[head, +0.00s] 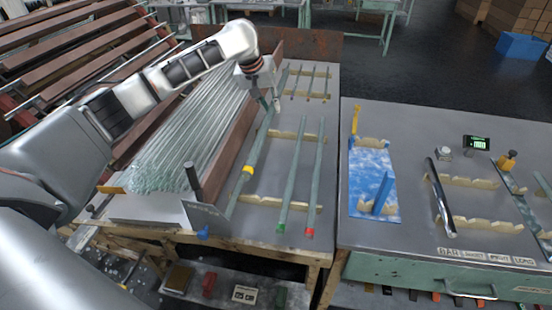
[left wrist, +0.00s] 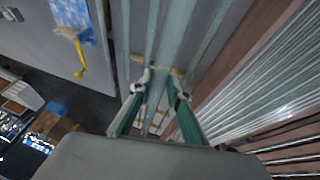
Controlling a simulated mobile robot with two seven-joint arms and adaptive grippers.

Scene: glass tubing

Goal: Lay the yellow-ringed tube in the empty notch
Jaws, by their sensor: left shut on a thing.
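The yellow-ringed tube (head: 258,145) is a long pale green glass tube with a yellow band (head: 247,170) nearer its front end. My left gripper (head: 275,99) is shut on it near its far end. The tube also shows in the left wrist view (left wrist: 164,45), running between the fingers of the left gripper (left wrist: 160,83). Its front part passes the left end of the front notched wooden rail (head: 262,200); I cannot tell whether it touches. A green-ringed tube (head: 289,185) and a red-ringed tube (head: 315,180) lie across the rails to the right. My right gripper is not in view.
A sloped rack of many clear tubes (head: 190,135) stands close left of the held tube. A grey upright plate (head: 205,217) stands near its front end. The right bench (head: 400,122) carries a blue mat (head: 362,170) and a dark rod (head: 440,195) on notched rails.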

